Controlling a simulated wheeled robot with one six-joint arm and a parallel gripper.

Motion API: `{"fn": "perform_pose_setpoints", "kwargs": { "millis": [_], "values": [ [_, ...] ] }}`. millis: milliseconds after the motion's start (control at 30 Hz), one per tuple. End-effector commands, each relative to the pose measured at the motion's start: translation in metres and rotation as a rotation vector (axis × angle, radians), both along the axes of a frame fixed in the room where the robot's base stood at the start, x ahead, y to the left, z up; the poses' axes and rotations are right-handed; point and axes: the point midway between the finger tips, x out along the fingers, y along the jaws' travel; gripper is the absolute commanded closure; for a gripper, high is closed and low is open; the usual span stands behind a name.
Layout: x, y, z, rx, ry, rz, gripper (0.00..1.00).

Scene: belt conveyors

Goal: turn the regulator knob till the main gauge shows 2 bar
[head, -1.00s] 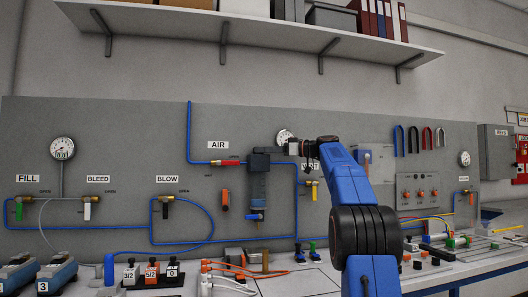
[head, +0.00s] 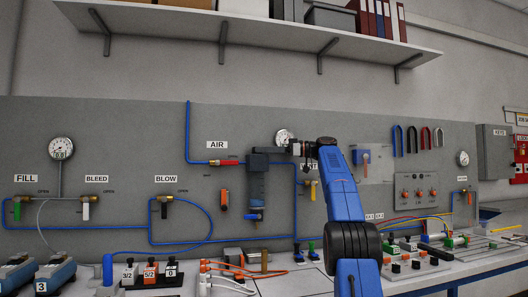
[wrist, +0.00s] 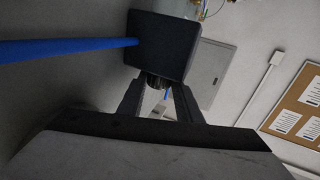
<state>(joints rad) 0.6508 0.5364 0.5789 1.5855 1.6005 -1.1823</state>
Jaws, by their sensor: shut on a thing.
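The regulator is a dark block (head: 257,163) under the AIR label on the grey panel, with a blue-grey bowl below it. Its ribbed dark knob (wrist: 156,82) shows in the wrist view, between the fingertips and against the block. My gripper (head: 281,151) reaches in from the right in the head view and is shut on the knob. In the wrist view its two fingers (wrist: 157,86) close around the knob's sides. A round white gauge (head: 283,135) sits just above my gripper, partly hidden by it; its needle is too small to read.
A red valve (head: 223,163) and blue hose lie left of the regulator. Another gauge (head: 61,149) is far left. Bench fittings (head: 240,262) stand below; a shelf (head: 250,30) hangs above.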

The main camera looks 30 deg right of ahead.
Motion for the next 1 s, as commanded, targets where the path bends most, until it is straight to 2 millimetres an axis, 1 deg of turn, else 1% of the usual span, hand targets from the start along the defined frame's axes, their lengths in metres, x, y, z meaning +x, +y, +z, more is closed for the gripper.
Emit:
{"fn": "perform_pose_setpoints", "kwargs": {
  "millis": [267, 300, 333, 367, 633, 733, 867, 1000],
  "values": [
    [0.0, 0.0, 0.0, 0.001, -0.001, -0.002, 0.91],
    [0.0, 0.0, 0.0, 0.001, -0.001, -0.002, 0.61],
    [0.0, 0.0, 0.0, 0.001, -0.001, -0.002, 0.54],
    [0.0, 0.0, 0.0, 0.0, 0.0, -0.002, 0.5],
    [0.0, 0.0, 0.0, 0.0, 0.0, -0.001, 0.5],
    [-0.002, -0.003, 0.0, 0.0, 0.0, -0.002, 0.5],
    [-0.01, -0.015, 0.0, -0.001, 0.0, -0.003, 0.5],
    [-0.025, -0.036, 0.0, -0.001, 0.0, -0.004, 0.5]
  ]
}}
